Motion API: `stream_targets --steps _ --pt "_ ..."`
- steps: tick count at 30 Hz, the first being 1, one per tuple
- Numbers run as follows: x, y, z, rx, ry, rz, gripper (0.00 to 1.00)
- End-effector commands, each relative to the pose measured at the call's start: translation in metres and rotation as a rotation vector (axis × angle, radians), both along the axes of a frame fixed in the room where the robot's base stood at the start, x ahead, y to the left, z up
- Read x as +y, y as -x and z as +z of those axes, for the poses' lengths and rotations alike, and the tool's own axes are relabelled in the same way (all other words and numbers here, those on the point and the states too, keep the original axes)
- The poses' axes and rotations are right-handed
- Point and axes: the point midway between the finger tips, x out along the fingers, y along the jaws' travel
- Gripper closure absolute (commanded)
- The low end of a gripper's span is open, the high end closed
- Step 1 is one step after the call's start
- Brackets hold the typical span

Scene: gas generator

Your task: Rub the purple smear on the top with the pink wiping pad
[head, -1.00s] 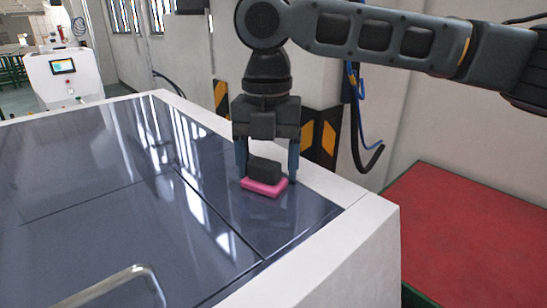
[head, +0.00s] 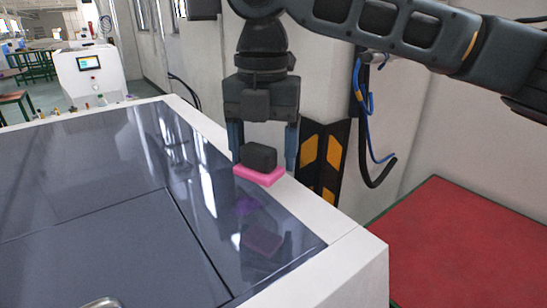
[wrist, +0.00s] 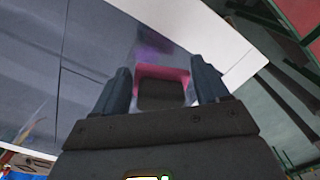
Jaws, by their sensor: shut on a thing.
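The pink wiping pad (head: 259,175) has a dark block-shaped handle on top. My gripper (head: 262,152) is shut on that handle and holds the pad level above the glossy dark top (head: 130,215). A gap shows between pad and top, with the pad's reflection below.
A pale raised border (head: 318,208) edges the top. A metal handle (head: 103,302) is at the bottom edge. A red surface (head: 460,240) lies to the right. A wall with a yellow-black corner guard (head: 325,160) and hanging cables (head: 375,150) stands close behind the gripper.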

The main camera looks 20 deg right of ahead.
Motion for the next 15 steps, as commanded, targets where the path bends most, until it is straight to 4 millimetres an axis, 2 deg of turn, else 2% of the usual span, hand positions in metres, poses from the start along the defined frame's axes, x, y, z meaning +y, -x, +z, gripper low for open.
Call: stream_targets --steps 6,15 --pt "0.008 0.001 0.014 0.000 -0.001 -0.001 0.75" --pt "0.009 0.002 0.017 0.000 0.000 -0.001 0.75"
